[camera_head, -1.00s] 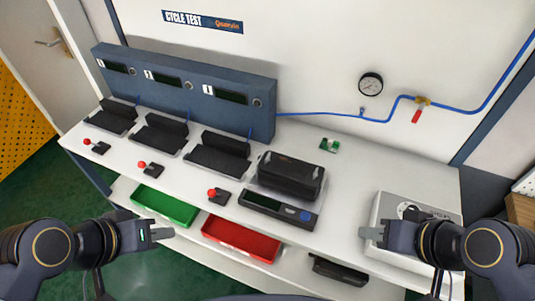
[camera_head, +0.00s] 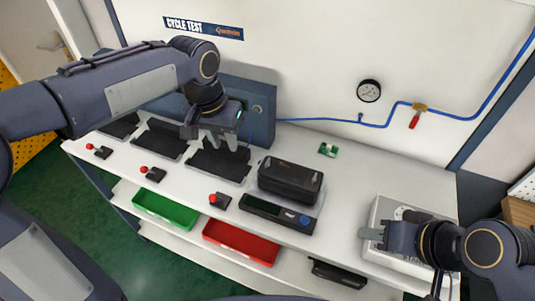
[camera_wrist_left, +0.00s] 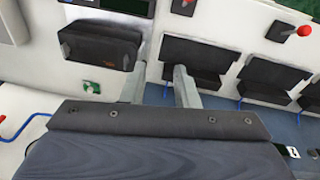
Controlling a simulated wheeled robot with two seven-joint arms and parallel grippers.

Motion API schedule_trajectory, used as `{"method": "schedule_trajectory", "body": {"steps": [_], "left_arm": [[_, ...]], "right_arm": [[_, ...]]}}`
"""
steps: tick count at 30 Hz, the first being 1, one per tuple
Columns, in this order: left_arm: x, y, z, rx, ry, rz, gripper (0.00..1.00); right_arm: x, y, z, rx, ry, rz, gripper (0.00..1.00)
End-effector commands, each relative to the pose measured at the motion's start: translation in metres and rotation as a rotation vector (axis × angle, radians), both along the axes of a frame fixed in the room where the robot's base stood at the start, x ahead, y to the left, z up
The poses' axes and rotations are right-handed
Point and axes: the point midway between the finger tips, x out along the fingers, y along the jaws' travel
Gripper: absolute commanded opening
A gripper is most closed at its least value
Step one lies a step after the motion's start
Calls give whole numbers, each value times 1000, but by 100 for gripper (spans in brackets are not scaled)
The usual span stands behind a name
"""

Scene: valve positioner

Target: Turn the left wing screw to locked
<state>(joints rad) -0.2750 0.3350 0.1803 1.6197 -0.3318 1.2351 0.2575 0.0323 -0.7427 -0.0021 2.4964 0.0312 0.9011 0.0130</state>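My left gripper (camera_head: 222,143) points down over the rightmost black cradle (camera_head: 217,165), left of the black device. In the left wrist view my left gripper's fingers (camera_wrist_left: 160,92) stand apart with nothing between them.
The blue test panel (camera_head: 262,108) stands behind the cradles, partly hidden by my left arm. Red-knobbed levers (camera_head: 219,200) line the bench front. A display unit (camera_head: 277,214) lies before the black device. Green (camera_head: 165,207) and red (camera_head: 240,242) trays are below. A small green board (camera_head: 327,149) lies behind.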

Motion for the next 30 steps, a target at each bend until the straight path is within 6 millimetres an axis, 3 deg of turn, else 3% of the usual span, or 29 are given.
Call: {"method": "schedule_trajectory", "body": {"steps": [1,3,6,10,17,24,30], "left_arm": [[13,-21,-6,21,20,-31,27],[26,-43,-15,49,40,-57,27],[40,-70,-27,80,61,-84,27],[49,-91,-39,105,76,-101,27],[51,-98,-56,117,85,-105,27],[51,-97,-94,115,85,-105,27],[51,-97,-116,114,82,-106,27]], "right_arm": [[0,0,3,0,0,0,36],[0,0,4,0,0,0,36],[0,0,6,0,0,0,36],[0,0,7,0,0,0,36],[0,0,8,0,0,0,36],[0,0,13,0,0,0,36],[0,0,16,0,0,0,36]]}}
